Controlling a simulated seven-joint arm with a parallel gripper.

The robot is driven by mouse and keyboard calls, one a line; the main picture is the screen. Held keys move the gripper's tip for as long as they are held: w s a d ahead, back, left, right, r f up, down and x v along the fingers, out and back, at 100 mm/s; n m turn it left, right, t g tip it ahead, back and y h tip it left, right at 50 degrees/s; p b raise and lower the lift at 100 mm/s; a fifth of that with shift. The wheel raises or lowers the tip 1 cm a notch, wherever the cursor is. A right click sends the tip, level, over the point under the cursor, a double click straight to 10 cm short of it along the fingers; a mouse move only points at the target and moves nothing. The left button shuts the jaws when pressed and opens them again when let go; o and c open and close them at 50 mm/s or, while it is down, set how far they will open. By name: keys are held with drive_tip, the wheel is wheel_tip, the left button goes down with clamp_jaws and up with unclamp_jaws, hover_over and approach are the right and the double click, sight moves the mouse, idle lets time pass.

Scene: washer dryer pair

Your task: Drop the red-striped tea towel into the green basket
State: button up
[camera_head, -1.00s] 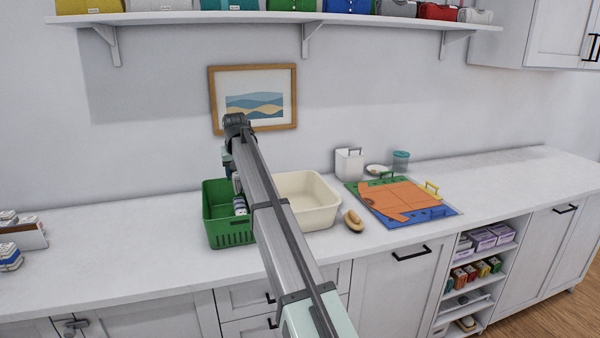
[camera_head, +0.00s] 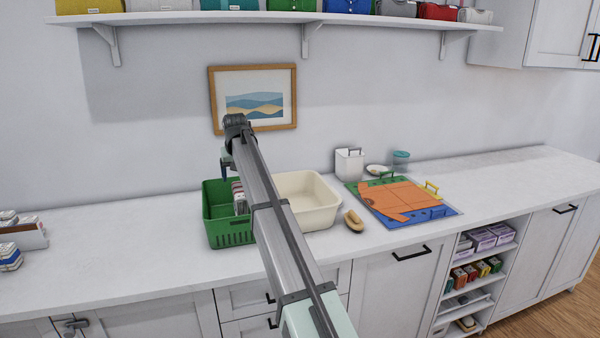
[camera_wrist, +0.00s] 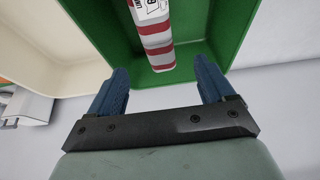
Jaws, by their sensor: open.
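The red-striped tea towel (camera_wrist: 157,38) is a red and white roll with a white label, lying inside the green basket (camera_wrist: 205,25) in the wrist view. In the head view the green basket (camera_head: 231,233) stands on the counter, and part of the towel (camera_head: 239,197) shows inside it, the rest hidden by my arm and the basket wall. My gripper (camera_wrist: 160,66) is open with its blue fingers apart. Nothing is held between them, and the towel is beyond the fingertips. In the head view my gripper (camera_head: 225,166) is above the basket.
A cream tub (camera_head: 318,215) stands right beside the basket. A brush (camera_head: 353,221), a white container (camera_head: 349,165) and a colourful board (camera_head: 400,200) lie further right. A picture (camera_head: 253,97) hangs behind my arm. The counter left of the basket is mostly clear.

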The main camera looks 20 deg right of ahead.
drive_tip(key=v, duration=1.3)
drive_tip(key=shift+r, duration=0.3)
